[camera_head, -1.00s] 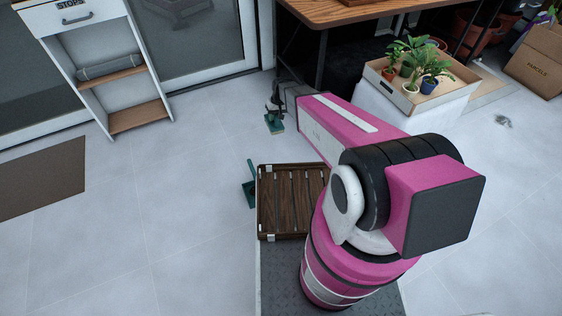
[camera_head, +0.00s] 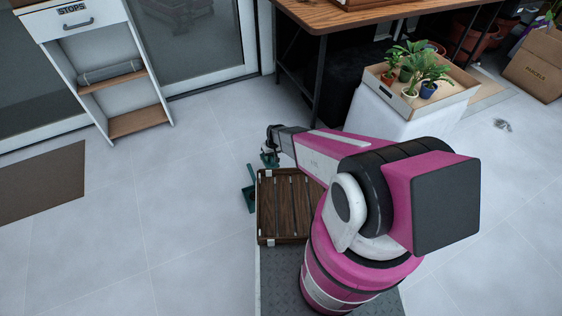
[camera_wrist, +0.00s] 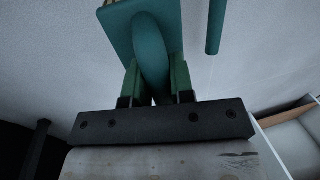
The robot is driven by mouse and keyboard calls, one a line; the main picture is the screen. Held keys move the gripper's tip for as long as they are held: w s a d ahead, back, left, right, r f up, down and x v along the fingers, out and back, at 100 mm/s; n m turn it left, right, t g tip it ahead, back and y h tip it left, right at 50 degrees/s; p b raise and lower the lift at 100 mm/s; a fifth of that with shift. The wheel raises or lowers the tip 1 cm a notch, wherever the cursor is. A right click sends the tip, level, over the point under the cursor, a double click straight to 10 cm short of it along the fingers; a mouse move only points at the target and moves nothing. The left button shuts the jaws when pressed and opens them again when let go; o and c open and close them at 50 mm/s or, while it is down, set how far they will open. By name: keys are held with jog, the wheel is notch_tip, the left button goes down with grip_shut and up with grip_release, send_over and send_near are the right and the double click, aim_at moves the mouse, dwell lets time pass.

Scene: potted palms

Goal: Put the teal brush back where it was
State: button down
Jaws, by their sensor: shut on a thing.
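My gripper (camera_head: 271,146) is shut on the teal brush (camera_head: 270,159), beyond the far end of the slatted wooden tray. In the wrist view, the two green fingers of my gripper (camera_wrist: 154,73) pinch the curved teal handle of the brush (camera_wrist: 152,38). The brush head with tan bristles is at the top, partly cut off. A teal dustpan (camera_head: 249,200) with an upright handle sits on the floor against the left side of the tray. A teal rod, apparently its handle (camera_wrist: 215,25), shows at the top of the wrist view.
The slatted wooden tray (camera_head: 285,240) is on my base deck. A white shelf unit (camera_head: 158,104) stands at the back left, beside glass doors. A wooden table (camera_head: 335,20) and a white stand with a plant tray (camera_head: 455,97) are at the right.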

jog(key=shift+w+d+f, duration=1)
jog(key=shift+d+f, duration=0.1)
jog(key=shift+f, duration=0.45)
jog(key=shift+w+d+f, duration=1.05)
jog(key=shift+f, duration=0.5)
jog(key=shift+w+d+f, duration=1)
jog(key=shift+d+f, duration=0.1)
jog(key=shift+f, duration=0.45)
jog(key=shift+f, duration=0.15)
jog(key=c, duration=1)
grip_release()
notch_tip(320, 180, up, 12)
jog(key=d, duration=0.2)
jog(key=s+d+r+m, duration=0.1)
jog(key=s+d+r, duration=0.2)
jog(key=r, duration=0.9)
jog(key=s+d+r+m+h, duration=0.1)
jog(key=s+d+r, duration=0.3)
jog(key=s+r, duration=0.6)
jog(key=s+d+r+m+h, duration=0.1)
jog(key=s+d+r, duration=0.3)
jog(key=r, duration=1.2)
jog(key=shift+s+d+r+m+t, duration=0.1)
jog(key=shift+s+d+m+t, duration=0.1)
jog(key=shift+s+m, duration=0.3)
jog(key=shift+s+d+r+m+t, duration=0.1)
jog(key=shift+s+m+t, duration=0.15)
jog(key=shift+s, duration=0.45)
